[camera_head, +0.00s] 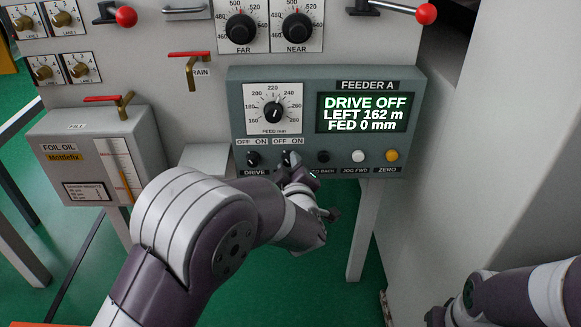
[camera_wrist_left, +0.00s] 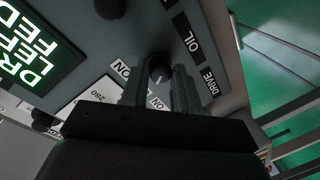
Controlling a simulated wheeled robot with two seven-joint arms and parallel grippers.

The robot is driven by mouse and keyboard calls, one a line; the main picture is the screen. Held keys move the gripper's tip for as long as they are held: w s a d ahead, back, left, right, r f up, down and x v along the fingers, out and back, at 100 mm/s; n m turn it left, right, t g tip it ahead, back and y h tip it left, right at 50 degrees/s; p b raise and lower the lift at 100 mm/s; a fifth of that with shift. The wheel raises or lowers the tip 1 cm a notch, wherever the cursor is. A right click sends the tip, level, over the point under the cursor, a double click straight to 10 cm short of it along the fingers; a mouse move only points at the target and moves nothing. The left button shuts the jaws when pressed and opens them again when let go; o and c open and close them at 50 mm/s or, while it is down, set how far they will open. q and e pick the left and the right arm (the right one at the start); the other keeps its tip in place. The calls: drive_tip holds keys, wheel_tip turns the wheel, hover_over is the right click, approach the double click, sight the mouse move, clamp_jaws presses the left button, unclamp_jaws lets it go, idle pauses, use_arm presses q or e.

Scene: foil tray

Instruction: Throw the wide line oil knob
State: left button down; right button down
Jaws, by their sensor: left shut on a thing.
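The feeder panel (camera_head: 325,85) shows DRIVE OFF, LEFT 162 m, FED 0 mm on its display. The oil knob (camera_wrist_left: 159,66) is small and dark, beside the OIL label in the left wrist view. My left gripper (camera_wrist_left: 160,82) has its fingers on either side of this knob and is shut on it. In the head view the left gripper (camera_head: 290,165) reaches the panel's lower edge and largely covers the oil knob and its label. The drive knob (camera_head: 253,158) stands just left of it. My right arm's end (camera_head: 440,315) shows at the lower right; its jaws are unclear.
Black, white (camera_head: 358,156) and yellow (camera_head: 391,155) buttons sit right of the gripper. The feed dial (camera_head: 274,110) is above. The foil oil box (camera_head: 95,155) stands at left, with red-handled valves (camera_head: 188,56) above. A grey wall (camera_head: 480,180) closes the right side.

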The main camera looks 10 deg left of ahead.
use_arm(q)
drive_tip(key=shift+f, duration=0.15)
drive_tip(key=c, duration=0.8)
unclamp_jaws()
drive_tip(key=shift+c, duration=0.2)
drive_tip(key=shift+s, duration=0.15)
drive_tip(key=p+v, duration=0.4)
drive_tip(key=v, duration=0.8)
drive_tip(key=shift+s+p, duration=0.25)
drive_tip(key=shift+p, duration=0.1)
drive_tip(key=shift+d, duration=0.15)
